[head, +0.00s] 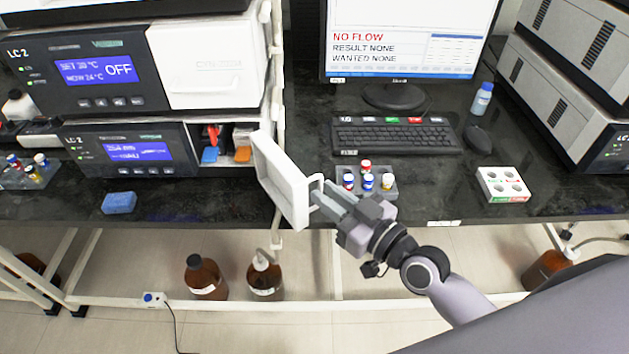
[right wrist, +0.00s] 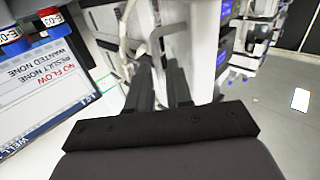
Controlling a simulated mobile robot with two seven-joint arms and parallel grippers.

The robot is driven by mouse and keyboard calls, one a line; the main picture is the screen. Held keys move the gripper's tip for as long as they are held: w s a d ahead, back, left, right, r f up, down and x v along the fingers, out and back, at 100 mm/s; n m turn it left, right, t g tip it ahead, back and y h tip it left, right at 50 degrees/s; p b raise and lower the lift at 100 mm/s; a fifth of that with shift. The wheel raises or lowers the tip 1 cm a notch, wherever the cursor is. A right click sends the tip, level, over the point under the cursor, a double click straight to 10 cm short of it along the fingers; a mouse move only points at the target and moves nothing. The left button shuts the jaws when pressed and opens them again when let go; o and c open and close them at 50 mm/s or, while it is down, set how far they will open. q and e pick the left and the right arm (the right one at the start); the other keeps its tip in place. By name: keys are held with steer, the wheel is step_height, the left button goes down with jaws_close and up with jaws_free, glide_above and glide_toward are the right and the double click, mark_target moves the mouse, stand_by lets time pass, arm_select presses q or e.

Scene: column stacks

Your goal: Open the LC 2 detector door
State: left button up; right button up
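The LC 2 detector (head: 128,150) is the lower unit of the left stack. Its white door (head: 283,180) is swung out towards me over the bench edge, and the compartment (head: 226,146) behind it is exposed, with blue, red and orange parts inside. The door's handle (head: 319,182) faces right; it also shows in the right wrist view (right wrist: 160,32). My right gripper (head: 329,202) is at the handle, its fingers (right wrist: 158,82) either side of it with a visible gap between them. Whether they touch the handle is unclear. My left gripper is not in view.
A vial rack (head: 382,190) sits just behind my right gripper. A keyboard (head: 395,134), mouse (head: 478,139), blue-capped bottle (head: 481,98) and white holder (head: 503,184) stand to the right. A blue sponge (head: 119,202) lies at left. Brown bottles (head: 205,277) stand below the bench.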

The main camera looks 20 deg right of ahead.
steer(key=x, duration=0.4)
steer(key=shift+w, duration=0.2)
jaws_close()
steer(key=shift+w+d+n+g+y+b, duration=0.3)
steer(key=shift+w+d+n+y+b, duration=0.25)
steer(key=shift+b, duration=0.7)
steer(key=shift+d, duration=0.15)
jaws_free()
